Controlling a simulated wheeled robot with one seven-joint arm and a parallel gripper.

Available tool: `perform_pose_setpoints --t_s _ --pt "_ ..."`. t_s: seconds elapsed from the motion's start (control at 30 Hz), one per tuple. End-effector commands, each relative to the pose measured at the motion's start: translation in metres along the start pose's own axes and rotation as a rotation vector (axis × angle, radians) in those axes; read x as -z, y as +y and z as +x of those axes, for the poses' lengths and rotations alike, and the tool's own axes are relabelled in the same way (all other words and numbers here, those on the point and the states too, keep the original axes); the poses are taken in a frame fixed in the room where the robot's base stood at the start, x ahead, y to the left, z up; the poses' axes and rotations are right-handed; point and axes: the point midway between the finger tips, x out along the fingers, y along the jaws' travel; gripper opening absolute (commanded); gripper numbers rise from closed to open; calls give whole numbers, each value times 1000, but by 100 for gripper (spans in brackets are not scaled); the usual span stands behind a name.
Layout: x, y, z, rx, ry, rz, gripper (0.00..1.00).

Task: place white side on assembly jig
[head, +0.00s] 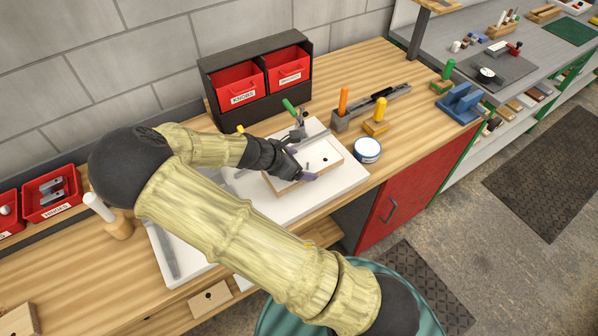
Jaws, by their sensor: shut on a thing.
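The white side (327,156) is a flat board with a white face, pale wooden edges and small dark holes. It lies flat over the right part of a white slab (350,183) on the bench, which looks like the assembly jig. A grey bar (316,139) runs along the slab behind the board. My gripper (299,165), with purple fingertips, reaches in from the left and is shut on the white side. My arm hides the board's left part and much of the slab. I cannot tell whether the board touches the slab.
A black rack with red bins (265,78) stands behind. A round white tin (367,150), a yellow-handled tool (378,113) and a grey holder with an orange handle (343,103) stand to the right. A white-handled tool (100,208) stands left.

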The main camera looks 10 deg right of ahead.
Motion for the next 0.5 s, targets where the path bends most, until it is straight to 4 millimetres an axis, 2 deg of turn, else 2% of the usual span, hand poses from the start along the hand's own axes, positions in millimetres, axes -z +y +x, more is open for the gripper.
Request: perform_pose_setpoints --t_s 0.4,0.5 --pt "28 0 28 -1 -2 -4 48" --pt "29 0 30 0 0 0 48"
